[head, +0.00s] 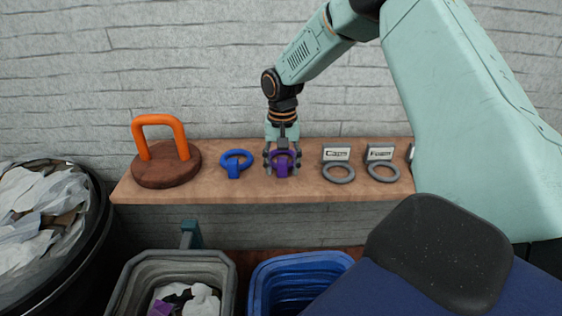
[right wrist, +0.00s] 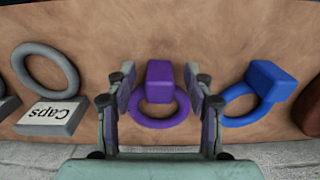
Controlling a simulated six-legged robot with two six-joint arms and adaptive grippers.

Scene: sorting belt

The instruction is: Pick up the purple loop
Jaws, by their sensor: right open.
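The purple loop (head: 284,160) lies on the wooden shelf, between the blue loop and the grey loops. It also shows in the right wrist view (right wrist: 158,112), a ring with a block at one side. My right gripper (head: 282,167) points down over it. In the right wrist view the gripper (right wrist: 160,92) is open, with fingers on both sides of the purple loop and gaps between them and it. My left gripper is not in view.
A blue loop (head: 236,163) lies close beside the purple one. An orange handle on a round wooden base (head: 167,175) stands at left. Grey loops with labels (head: 338,172) (head: 382,171) lie at right. Grey (head: 180,262) and blue (head: 300,265) bins stand below the shelf (head: 222,190).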

